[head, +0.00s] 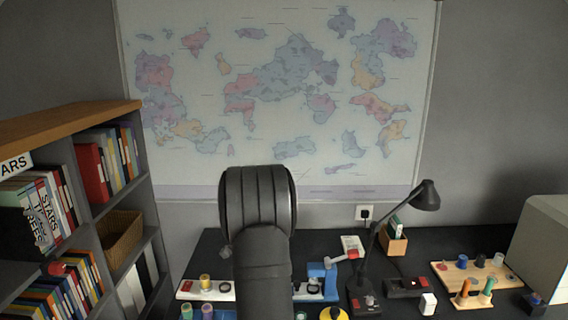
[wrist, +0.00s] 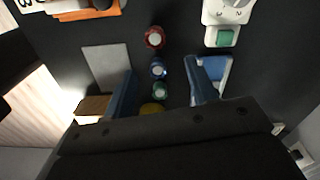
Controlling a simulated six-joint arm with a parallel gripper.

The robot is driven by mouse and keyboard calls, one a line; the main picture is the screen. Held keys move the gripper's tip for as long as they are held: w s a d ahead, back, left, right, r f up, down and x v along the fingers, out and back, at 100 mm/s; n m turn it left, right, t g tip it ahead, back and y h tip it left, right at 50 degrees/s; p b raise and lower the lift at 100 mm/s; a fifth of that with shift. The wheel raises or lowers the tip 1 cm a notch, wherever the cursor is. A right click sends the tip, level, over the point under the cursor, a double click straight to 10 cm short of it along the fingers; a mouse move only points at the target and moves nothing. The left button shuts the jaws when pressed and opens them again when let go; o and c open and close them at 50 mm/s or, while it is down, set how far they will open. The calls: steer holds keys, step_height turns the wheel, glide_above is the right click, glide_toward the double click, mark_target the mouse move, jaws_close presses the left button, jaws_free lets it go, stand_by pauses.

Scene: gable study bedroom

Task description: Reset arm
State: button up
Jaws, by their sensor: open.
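My arm rises in the middle of the head view, and its end is not visible there. In the wrist view my gripper (wrist: 159,68) shows two blue fingers standing wide apart. Nothing is held between them. Beyond the fingers, a red round piece (wrist: 154,38), a blue one (wrist: 158,68) and a green one (wrist: 159,91) lie in a line on the dark desk. A yellow piece (wrist: 152,108) is partly hidden by the gripper body.
A desk lamp (head: 426,196), a wooden peg board (head: 446,273) and a wooden box (head: 393,241) stand on the desk right of my arm. A bookshelf (head: 70,125) stands left. In the wrist view a white device with a green button (wrist: 226,38) lies upper right.

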steer(key=s+a+f, duration=0.1)
steer(key=a+f, duration=0.3)
steer(key=shift+a, duration=0.35)
steer(key=shift+f, duration=0.1)
